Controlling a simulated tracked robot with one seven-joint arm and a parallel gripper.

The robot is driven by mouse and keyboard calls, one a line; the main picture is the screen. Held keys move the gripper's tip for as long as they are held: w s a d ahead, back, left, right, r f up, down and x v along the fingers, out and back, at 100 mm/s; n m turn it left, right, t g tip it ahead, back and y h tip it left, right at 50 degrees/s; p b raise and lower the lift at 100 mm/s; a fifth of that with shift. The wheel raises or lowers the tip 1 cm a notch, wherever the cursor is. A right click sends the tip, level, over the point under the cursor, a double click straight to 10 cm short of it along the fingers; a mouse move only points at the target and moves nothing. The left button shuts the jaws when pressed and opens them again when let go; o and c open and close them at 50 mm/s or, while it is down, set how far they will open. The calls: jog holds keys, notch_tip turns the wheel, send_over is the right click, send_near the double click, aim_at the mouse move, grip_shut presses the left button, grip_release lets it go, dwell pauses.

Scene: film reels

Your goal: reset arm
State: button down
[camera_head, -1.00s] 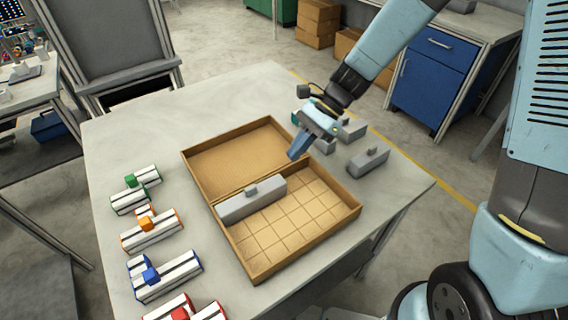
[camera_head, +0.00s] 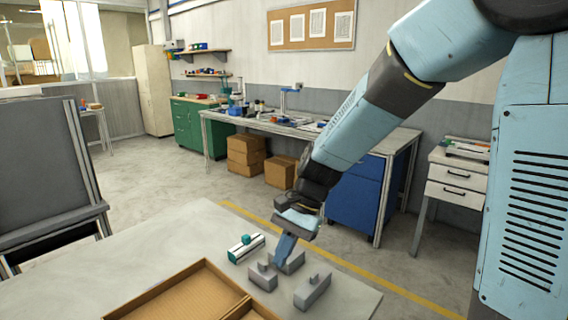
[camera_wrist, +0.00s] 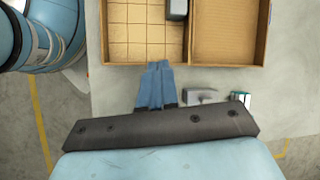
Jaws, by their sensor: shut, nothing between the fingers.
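My gripper (camera_head: 279,263) is shut and empty, with its blue fingers pointing down. In the head view it overlaps the small grey blocks at the table's far right. In the wrist view its fingertips (camera_wrist: 158,64) show over the near rim of the cardboard tray, at its gridded compartment. My arm reaches out from the right side of the head view. I cannot tell the exact height of the fingers above the table.
The tray (camera_head: 185,297) lies on the grey table (camera_head: 70,275), cut off below. A grey block (camera_wrist: 177,9) is in its gridded compartment. Beyond it stand a teal-knobbed block (camera_head: 246,248) and grey blocks (camera_head: 312,291). A blue cabinet (camera_head: 355,198) stands behind.

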jog(key=s+d+r+n+t+h, duration=0.1)
jog(key=s+d+r+t, duration=0.2)
jog(key=d, duration=0.5)
jog(key=s+d+r+n+t+h, duration=0.2)
jog(key=s+d+r+t, duration=0.1)
jog(key=d+r, duration=0.3)
jog(key=s+d+r+n+t+h, duration=0.1)
jog(key=d+r, duration=0.4)
jog(key=d, duration=0.5)
jog(key=shift+s+r+n+t+h, duration=0.3)
jog(key=shift+s+n+t, duration=0.4)
jog(key=shift+s+t, duration=0.35)
